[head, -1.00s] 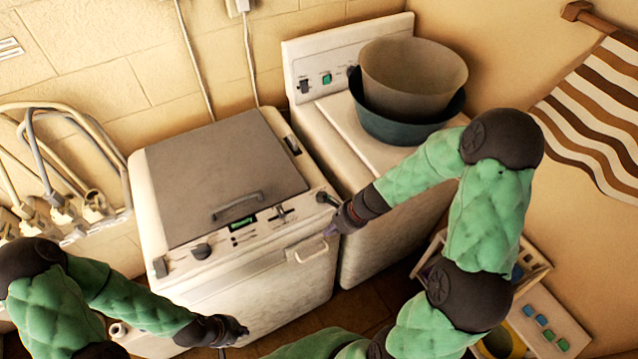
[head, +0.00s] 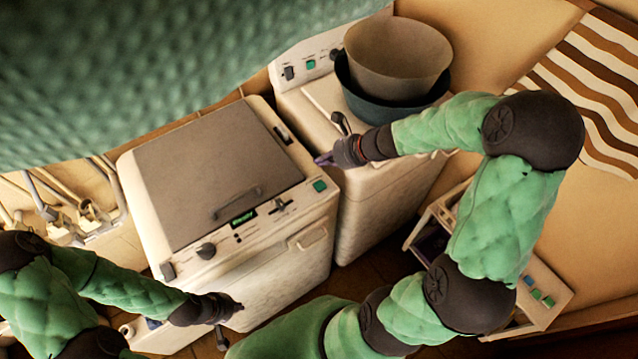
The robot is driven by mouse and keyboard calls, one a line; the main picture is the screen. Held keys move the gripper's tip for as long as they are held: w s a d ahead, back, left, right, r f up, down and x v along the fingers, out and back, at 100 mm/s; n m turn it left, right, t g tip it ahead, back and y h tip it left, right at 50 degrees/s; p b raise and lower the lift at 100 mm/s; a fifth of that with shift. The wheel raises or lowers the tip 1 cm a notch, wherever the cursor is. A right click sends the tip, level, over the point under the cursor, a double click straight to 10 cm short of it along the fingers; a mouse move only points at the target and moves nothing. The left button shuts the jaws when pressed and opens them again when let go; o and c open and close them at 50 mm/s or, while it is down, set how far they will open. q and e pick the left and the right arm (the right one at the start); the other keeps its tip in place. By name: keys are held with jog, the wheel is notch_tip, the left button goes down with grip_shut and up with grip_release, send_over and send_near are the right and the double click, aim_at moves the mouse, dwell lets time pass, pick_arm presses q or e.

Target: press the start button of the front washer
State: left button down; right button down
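The front washer (head: 255,262) is a white top-loader with a grey lid (head: 205,175), shut. My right gripper (head: 331,140) is above and behind that button, near the gap between the two washers. Its fingers look spread, with nothing between them, and the button is in plain view. My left gripper (head: 231,322) is low before the washer's front, its fingers apart and empty.
A second washer (head: 385,200) stands behind to the right, with a brown basin (head: 398,58) nested in a dark teal one (head: 376,108). A blurred green shape (head: 150,70) covers the top left. A low white shelf (head: 545,295) stands at right.

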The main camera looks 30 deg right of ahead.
aim_at(323, 185)
jog(key=shift+f, duration=0.2)
notch_tip(323, 185, down, 8)
jog(key=b, duration=0.8)
jog(key=shift+f, duration=0.25)
jog(key=shift+f, duration=0.1)
dwell(0.9)
jog(key=shift+f+b, duration=0.3)
jog(key=shift+b, duration=0.15)
jog(key=shift+f+b, duration=0.4)
jog(key=shift+f, duration=0.05)
dwell(0.6)
jog(key=shift+r, duration=0.15)
dwell(0.6)
jog(key=shift+r+p, duration=0.75)
jog(key=shift+p, duration=0.15)
